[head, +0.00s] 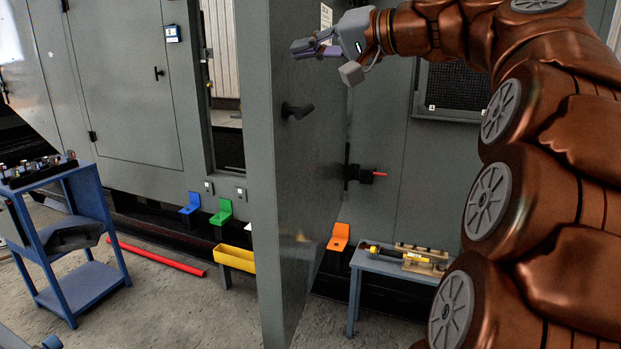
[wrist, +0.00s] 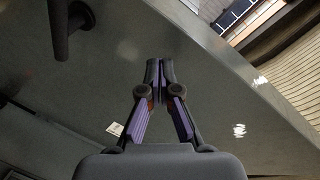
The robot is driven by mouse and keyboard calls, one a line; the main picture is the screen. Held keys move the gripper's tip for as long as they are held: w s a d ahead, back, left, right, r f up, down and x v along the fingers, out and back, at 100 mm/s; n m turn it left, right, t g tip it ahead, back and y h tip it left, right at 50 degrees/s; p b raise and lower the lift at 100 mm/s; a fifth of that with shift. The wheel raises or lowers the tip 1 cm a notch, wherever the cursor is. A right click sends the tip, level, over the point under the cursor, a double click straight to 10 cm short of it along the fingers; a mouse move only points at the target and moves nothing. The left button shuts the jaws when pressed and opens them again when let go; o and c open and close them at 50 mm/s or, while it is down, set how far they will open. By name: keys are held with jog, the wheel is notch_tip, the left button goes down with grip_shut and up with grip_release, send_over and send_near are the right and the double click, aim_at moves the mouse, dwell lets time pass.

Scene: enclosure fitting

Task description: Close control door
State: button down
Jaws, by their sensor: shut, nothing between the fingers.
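The control door (head: 280,180) is a tall grey panel standing open, seen nearly edge-on in the middle of the head view. A dark handle (head: 297,110) sticks out from its right-hand face. My gripper (head: 303,47) is shut and empty, by the upper part of that face; I cannot tell whether it touches. In the wrist view my gripper (wrist: 160,66) has its purple-lined fingers together in front of the grey door surface (wrist: 200,60). A dark handle (wrist: 68,25) shows at the upper left there.
A grey enclosure wall with a tall opening (head: 225,120) stands behind the door. A blue cart (head: 75,285) is at left, and a red bar (head: 160,256) lies on the floor. A small bench (head: 385,264) with yellow parts stands right of the door.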

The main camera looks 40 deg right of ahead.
jog(key=w+d+f+m+g+y, duration=0.1)
jog(key=d+f, duration=0.4)
jog(key=f, duration=0.3)
jog(key=d+f+m+y, duration=0.1)
jog(key=d+f, duration=0.4)
jog(key=f, duration=0.2)
jog(key=m+y, duration=0.2)
jog(key=y, duration=0.1)
send_near(298, 190)
jog(key=p+x, duration=0.2)
jog(key=x, duration=0.5)
jog(key=shift+d+p, duration=0.15)
jog(key=shift+p, duration=0.2)
jog(key=shift+w, duration=0.15)
jog(key=shift+w, duration=0.15)
